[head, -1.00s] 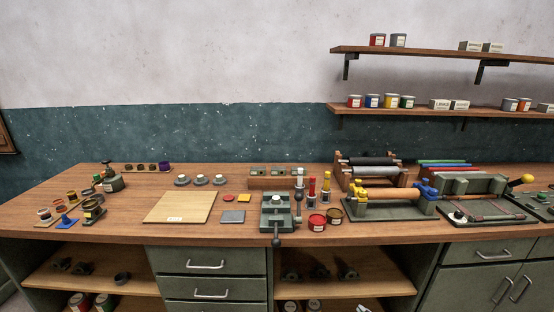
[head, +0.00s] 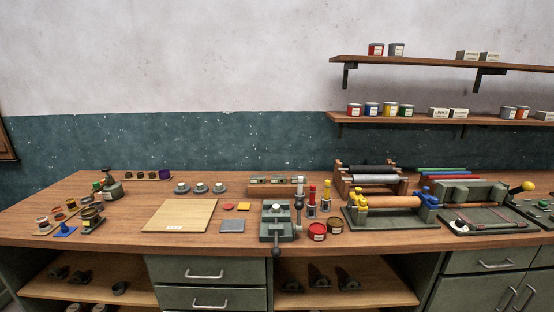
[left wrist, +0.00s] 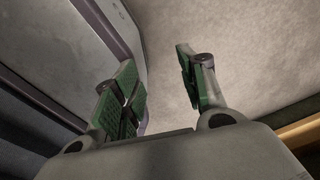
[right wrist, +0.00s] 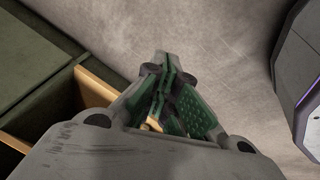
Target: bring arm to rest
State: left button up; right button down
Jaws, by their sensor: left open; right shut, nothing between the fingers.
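My left gripper (left wrist: 160,85) shows in the left wrist view, with its two green-padded fingers well apart and nothing between them. Pale floor lies beyond its fingertips. My right gripper (right wrist: 165,75) shows in the right wrist view, with its fingers together and nothing held. Pale floor also lies beyond it. Neither gripper nor arm shows in the head view.
A long wooden bench (head: 130,232) runs along the wall. It carries a pale board (head: 180,216), a grey-green press (head: 277,222) and a roller stand (head: 390,215). Green drawers (head: 207,272) are below. In the right wrist view, a green cabinet (right wrist: 35,50) is at the left.

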pick_arm(q)
jog(key=shift+w+d, duration=0.4)
jog(key=shift+w, duration=0.2)
jog(key=shift+w+d, duration=0.35)
jog(key=shift+w, duration=0.2)
pick_arm(e)
jog(key=s+a+f+g, duration=0.1)
jog(key=s+a+f, duration=0.1)
jog(key=s, duration=0.4)
jog(key=s+a+f+g, duration=0.1)
jog(key=s+a+f, duration=0.1)
jog(key=s+a, duration=0.3)
jog(key=s+a+f+m+y, duration=0.1)
jog(key=s+a+f, duration=0.1)
jog(key=s, duration=0.7)
jog(key=shift+a+g, duration=0.4)
jog(key=shift+a, duration=0.45)
